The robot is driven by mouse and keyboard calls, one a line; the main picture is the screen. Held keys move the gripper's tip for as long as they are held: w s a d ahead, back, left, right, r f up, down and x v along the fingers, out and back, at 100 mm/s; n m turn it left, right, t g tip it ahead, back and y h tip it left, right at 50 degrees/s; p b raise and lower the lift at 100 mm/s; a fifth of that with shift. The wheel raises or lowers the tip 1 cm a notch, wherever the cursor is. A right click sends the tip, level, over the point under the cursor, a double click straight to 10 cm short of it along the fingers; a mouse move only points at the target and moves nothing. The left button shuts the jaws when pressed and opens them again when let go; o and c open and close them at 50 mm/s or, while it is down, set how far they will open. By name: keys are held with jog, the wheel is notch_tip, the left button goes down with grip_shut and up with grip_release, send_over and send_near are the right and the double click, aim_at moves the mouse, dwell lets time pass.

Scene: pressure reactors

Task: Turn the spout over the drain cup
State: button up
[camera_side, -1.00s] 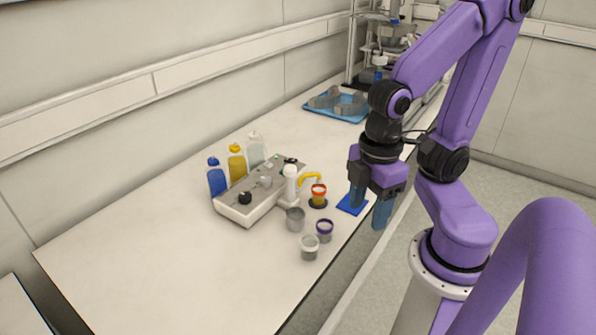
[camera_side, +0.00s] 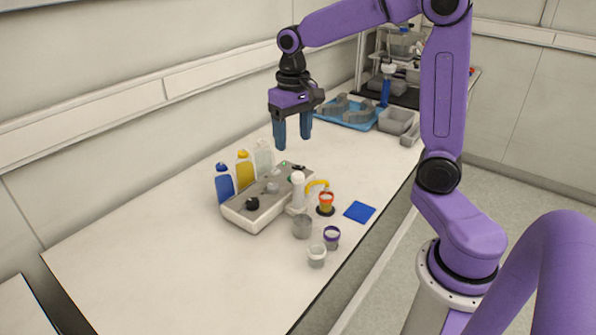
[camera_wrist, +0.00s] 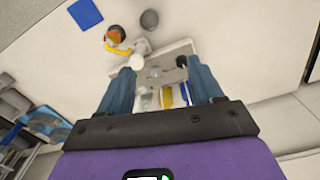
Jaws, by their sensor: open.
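The yellow spout (camera_side: 317,184) reaches right from a white column (camera_side: 298,190) at the right end of the grey reactor panel (camera_side: 262,205). Its tip is at an orange-rimmed cup (camera_side: 326,201) on a dark round base; I cannot tell whether it is exactly over it. Three other small cups stand in front: a grey one (camera_side: 302,228), a purple one (camera_side: 331,237) and a whitish one (camera_side: 317,256). Which is the drain cup is unclear. My gripper (camera_side: 293,135) is open and empty, above and behind the panel. In the wrist view the spout (camera_wrist: 118,49) shows beyond the fingers (camera_wrist: 163,85).
Blue (camera_side: 224,183), yellow (camera_side: 245,170) and clear (camera_side: 264,158) bottles stand behind the panel. A blue pad (camera_side: 359,212) lies right of the cups. A blue tray (camera_side: 345,113) with grey parts and a grey bin (camera_side: 397,121) are at the back. The table's left is clear.

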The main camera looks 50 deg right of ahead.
aim_at(298, 175)
jog(key=w+d+m, duration=0.5)
jog(key=d, duration=0.3)
notch_tip(298, 175, down, 17)
jog(key=shift+s+d+r, duration=0.15)
jog(key=shift+r, duration=0.05)
grip_shut()
